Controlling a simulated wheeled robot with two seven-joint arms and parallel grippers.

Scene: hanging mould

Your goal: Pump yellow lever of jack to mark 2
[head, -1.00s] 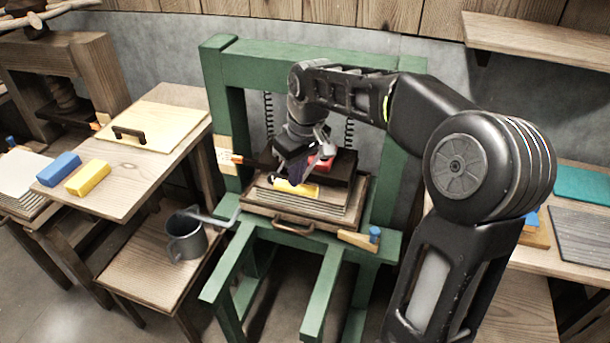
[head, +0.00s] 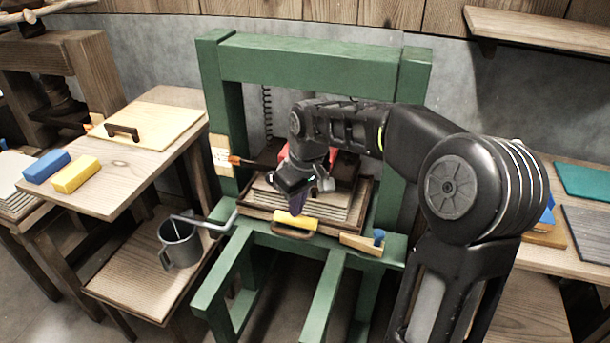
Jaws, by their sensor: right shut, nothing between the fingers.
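The green press frame (head: 310,63) stands in the middle. The yellow lever grip (head: 294,221) of the jack is low, in front of the tray's edge. My right gripper (head: 298,207) is shut, with its fingertips just above the grip; I cannot tell whether they touch. The red jack body (head: 346,163) shows only partly behind my right arm. A pale scale board (head: 221,155) is on the left post, with an orange pointer (head: 235,160) at about its middle; its marks are too small to read. My left gripper is not in view.
A stack of sheets (head: 268,190) lies on the wooden tray (head: 250,203) in the press. A grey mug (head: 181,245) stands on a low stool at left. Blue and yellow blocks (head: 74,174) lie on the left table. A blue-knobbed wedge (head: 361,243) sits on the front crossbar.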

